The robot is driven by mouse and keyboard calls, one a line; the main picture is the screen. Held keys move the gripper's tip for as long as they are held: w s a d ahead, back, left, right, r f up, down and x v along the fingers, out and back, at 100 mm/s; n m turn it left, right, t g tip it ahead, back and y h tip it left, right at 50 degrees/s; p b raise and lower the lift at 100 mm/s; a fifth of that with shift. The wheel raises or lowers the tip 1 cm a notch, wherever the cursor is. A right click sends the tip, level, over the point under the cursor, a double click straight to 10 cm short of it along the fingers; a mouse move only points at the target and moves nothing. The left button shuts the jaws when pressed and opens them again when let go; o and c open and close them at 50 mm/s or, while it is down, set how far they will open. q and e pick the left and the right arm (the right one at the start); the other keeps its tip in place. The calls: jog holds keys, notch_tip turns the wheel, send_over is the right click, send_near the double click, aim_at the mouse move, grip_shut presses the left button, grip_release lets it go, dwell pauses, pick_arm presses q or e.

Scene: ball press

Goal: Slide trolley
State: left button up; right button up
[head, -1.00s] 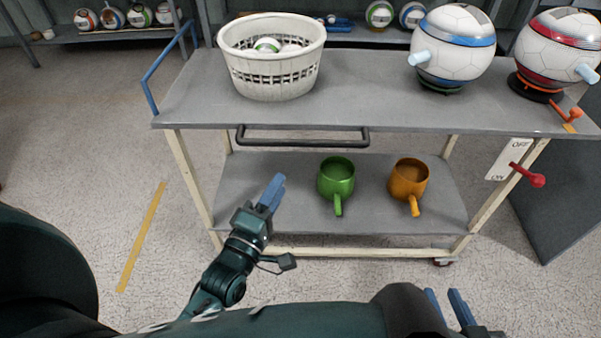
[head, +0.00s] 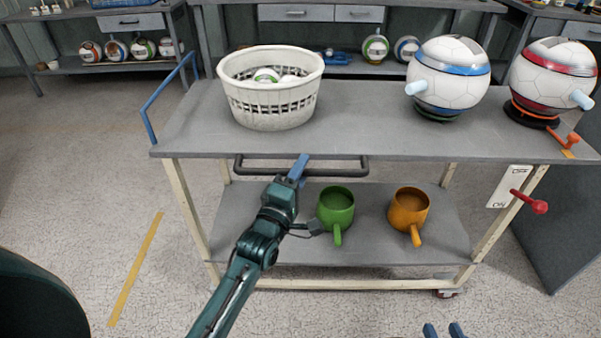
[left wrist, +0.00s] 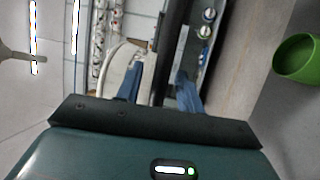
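The grey trolley (head: 360,105) stands in front of me. Its dark handle bar (head: 260,171) runs along the front edge of the top shelf. My left gripper (head: 299,170) is at the middle of this bar in the head view. In the left wrist view its two blue fingers (left wrist: 159,88) are apart, and a dark bar, apparently the handle, lies between them. Whether a finger touches it I cannot tell. My right gripper (head: 443,331) shows only blue fingertips at the bottom edge, apart and empty, away from the trolley.
On the top shelf are a white basket (head: 272,100) with balls, a blue-striped ball device (head: 447,85) and a red-striped one (head: 550,90). A green mug (head: 335,208) and an orange mug (head: 409,211) stand below. A red lever (head: 535,204) is at the right.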

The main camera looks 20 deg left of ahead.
pick_arm(q)
grip_shut()
dwell(0.4)
